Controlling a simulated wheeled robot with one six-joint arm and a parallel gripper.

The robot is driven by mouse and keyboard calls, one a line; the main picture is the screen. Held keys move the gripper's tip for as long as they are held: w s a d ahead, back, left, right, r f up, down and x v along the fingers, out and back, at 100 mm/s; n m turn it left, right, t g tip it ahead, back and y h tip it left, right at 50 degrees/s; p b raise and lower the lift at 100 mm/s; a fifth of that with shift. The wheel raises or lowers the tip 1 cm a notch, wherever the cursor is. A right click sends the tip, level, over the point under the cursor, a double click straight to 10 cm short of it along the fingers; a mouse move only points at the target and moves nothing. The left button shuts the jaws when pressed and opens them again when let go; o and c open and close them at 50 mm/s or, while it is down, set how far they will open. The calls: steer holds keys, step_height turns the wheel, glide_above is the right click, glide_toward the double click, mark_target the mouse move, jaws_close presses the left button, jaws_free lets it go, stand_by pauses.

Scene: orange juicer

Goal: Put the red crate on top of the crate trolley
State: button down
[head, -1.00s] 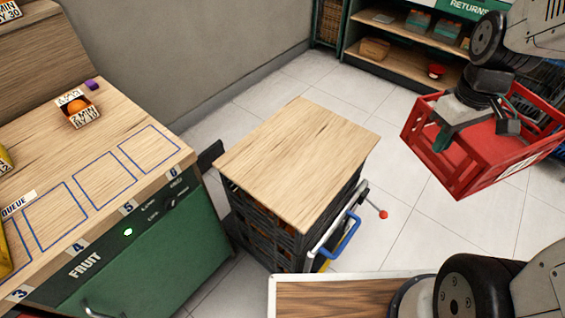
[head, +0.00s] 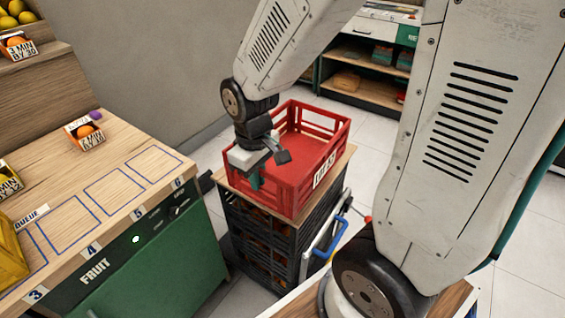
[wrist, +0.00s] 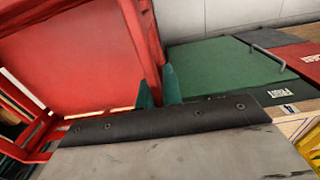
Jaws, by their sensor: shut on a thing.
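The red crate (head: 318,158) is upright and appears empty, with a white label on its near right side. In the head view it is over the wooden top (head: 229,183) of the crate trolley, a stack of black crates (head: 262,238) with a blue handle. Whether its base touches the wood, I cannot tell. My gripper (head: 257,172) is shut on the crate's left wall. In the wrist view the teal fingertips (wrist: 158,90) pinch the wall of the red crate (wrist: 75,60).
A green fruit counter (head: 165,250) with marked squares stands to the left, close to the trolley. A small box with an orange (head: 85,131) sits on it. Shelves (head: 365,65) stand at the back. White floor tiles lie to the right.

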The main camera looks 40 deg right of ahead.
steer(key=a+f, duration=0.3)
steer(key=a, duration=0.2)
steer(key=w+d, duration=0.6)
steer(key=d, duration=0.1)
steer(key=w+d+f, duration=0.1)
steer(key=w+d, duration=0.2)
steer(key=d, duration=0.1)
steer(key=shift+w, duration=0.15)
steer(key=shift+w+d+f, duration=0.1)
steer(key=shift+d+f, duration=0.05)
steer(key=shift+f, duration=0.45)
steer(key=shift+w+d+f, duration=0.1)
steer(key=shift+w+f, duration=0.05)
steer(key=shift+f, duration=0.5)
steer(key=shift+w+d+f, duration=0.1)
steer(key=shift+d+f, duration=0.05)
steer(key=shift+f, duration=0.55)
steer(key=c, duration=1.6)
jaws_free()
steer(key=shift+o, duration=0.2)
